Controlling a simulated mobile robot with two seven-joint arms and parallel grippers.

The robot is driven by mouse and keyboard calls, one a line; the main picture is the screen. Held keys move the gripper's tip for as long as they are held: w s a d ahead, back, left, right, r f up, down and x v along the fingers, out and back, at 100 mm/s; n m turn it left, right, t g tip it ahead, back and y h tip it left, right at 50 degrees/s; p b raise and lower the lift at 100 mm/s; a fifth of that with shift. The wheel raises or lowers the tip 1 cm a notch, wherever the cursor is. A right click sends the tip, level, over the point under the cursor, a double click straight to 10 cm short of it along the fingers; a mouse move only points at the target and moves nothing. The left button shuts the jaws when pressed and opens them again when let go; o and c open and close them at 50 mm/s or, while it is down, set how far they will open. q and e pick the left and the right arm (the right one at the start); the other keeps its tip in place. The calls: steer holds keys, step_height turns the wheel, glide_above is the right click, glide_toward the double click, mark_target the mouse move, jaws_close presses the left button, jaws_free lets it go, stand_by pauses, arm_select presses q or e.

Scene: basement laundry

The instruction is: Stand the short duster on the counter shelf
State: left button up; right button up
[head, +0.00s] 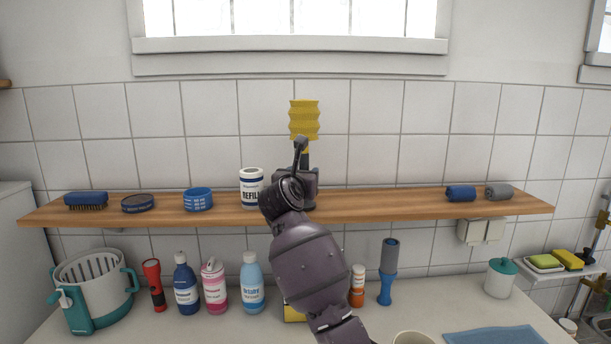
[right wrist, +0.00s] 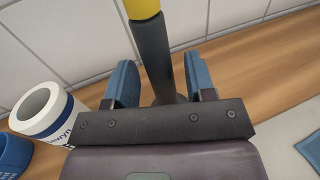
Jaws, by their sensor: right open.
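The short duster (head: 304,119) has a ribbed yellow head and a dark grey handle. It stands upright on the wooden counter shelf (head: 390,209), near the middle. In the right wrist view the duster's handle (right wrist: 154,55) rises between the two blue finger pads, with a gap on both sides. My right gripper (head: 305,177) is open around the handle, and its arm hides the lower part of the duster in the head view. The foot of the handle is partly hidden behind the gripper body in the wrist view. My left gripper is not in view.
A white refill canister (head: 250,188) stands on the shelf just left of my gripper. A blue ring-shaped item (head: 198,199), a tin (head: 138,204) and a brush (head: 86,200) are farther left. Rolled cloths (head: 461,193) lie at the right. Several bottles (head: 252,284) stand below.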

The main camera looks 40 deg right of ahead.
steer(key=b+v, duration=0.1)
steer(key=v, duration=0.8)
steer(key=shift+s+a, duration=0.15)
